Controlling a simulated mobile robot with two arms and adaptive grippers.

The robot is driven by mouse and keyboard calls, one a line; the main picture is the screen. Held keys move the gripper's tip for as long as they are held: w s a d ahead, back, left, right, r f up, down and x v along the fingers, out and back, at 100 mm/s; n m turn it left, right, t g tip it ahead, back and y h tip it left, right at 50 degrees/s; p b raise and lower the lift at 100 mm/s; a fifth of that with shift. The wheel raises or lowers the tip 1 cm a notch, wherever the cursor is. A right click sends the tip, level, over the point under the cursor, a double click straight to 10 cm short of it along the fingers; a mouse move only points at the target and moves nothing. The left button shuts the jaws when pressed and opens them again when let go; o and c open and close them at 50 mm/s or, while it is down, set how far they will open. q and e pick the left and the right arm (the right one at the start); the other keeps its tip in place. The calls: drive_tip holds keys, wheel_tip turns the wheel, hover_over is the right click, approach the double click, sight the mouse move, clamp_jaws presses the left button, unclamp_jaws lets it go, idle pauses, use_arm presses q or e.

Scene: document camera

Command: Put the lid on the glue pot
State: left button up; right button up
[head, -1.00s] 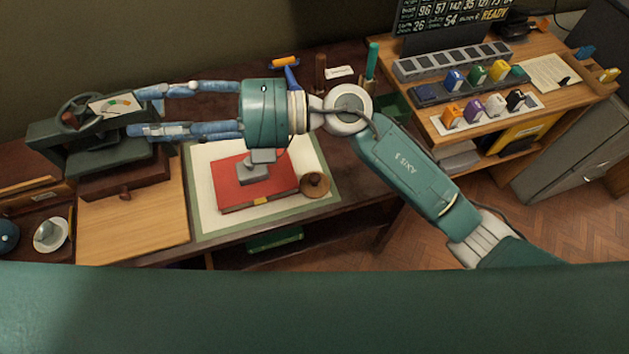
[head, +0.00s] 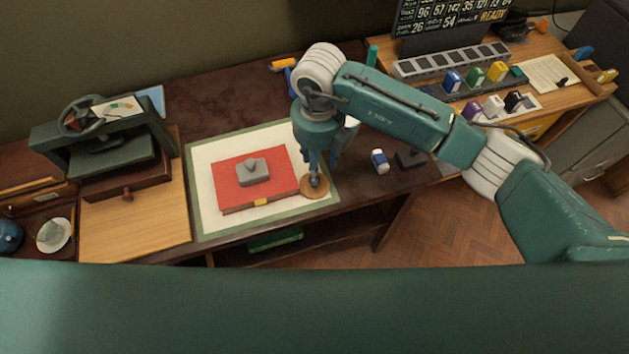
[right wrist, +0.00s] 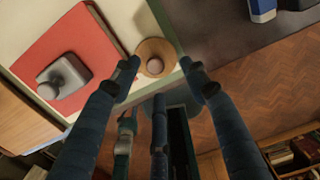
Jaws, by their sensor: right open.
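A round wooden lid with a knob (head: 312,193) lies on the green-edged mat (head: 215,228), just right of the red book. My right gripper (head: 317,178) points down over this lid. In the right wrist view the lid (right wrist: 151,50) shows between the spread fingertips of the right gripper (right wrist: 159,64), which is open. I cannot tell whether the fingers touch it. My left gripper is not in view.
The red book (head: 230,190) carries a grey knobbed weight (head: 254,172). A small blue-and-white block (head: 380,161) and a dark block (head: 410,158) stand at the right. A dark green machine (head: 100,155) stands at the left. The back of the table is mostly clear.

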drive_tip(key=f, duration=0.1)
drive_tip(key=f+p, duration=0.2)
drive_tip(key=f, duration=0.1)
drive_tip(key=shift+s+a+f, duration=0.1)
drive_tip(key=shift+s+a, duration=0.1)
drive_tip(key=shift+a, duration=0.2)
drive_tip(key=shift+f, duration=0.55)
clamp_jaws()
